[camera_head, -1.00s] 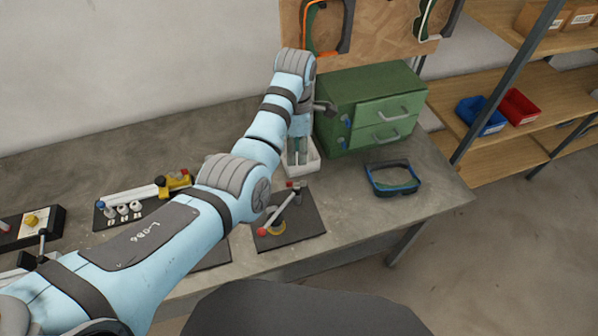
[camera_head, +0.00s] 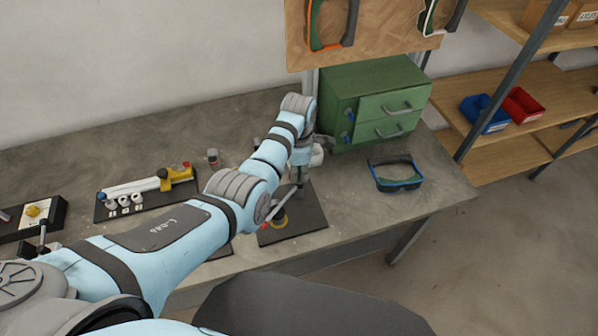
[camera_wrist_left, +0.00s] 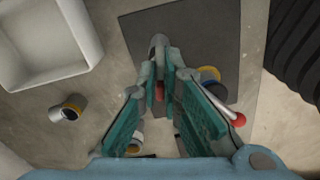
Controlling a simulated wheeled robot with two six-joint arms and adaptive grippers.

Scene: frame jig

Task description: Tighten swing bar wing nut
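The swing bar (camera_head: 281,208) shows on a dark mat (camera_head: 308,222), with a red ball at its left end and a yellow round part beside it. In the left wrist view the bar (camera_wrist_left: 215,103) runs right of my fingers, with its red ball at the right. My left gripper (camera_head: 299,186) points down over the far part of the mat; it also shows in the left wrist view (camera_wrist_left: 161,76). Its teal-padded fingers are apart, with a small red part (camera_wrist_left: 159,91) visible between them. A grey post end lies just beyond the fingertips. I cannot make out the wing nut clearly. My right gripper is not in view.
A white tray (camera_wrist_left: 88,50) lies beside the mat. A loose yellow-and-grey part (camera_wrist_left: 68,108) lies near it. A green drawer cabinet (camera_head: 372,100) stands behind, with goggles (camera_head: 396,175) to the right. Another mat with a yellow-ended clamp (camera_head: 150,187) lies left.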

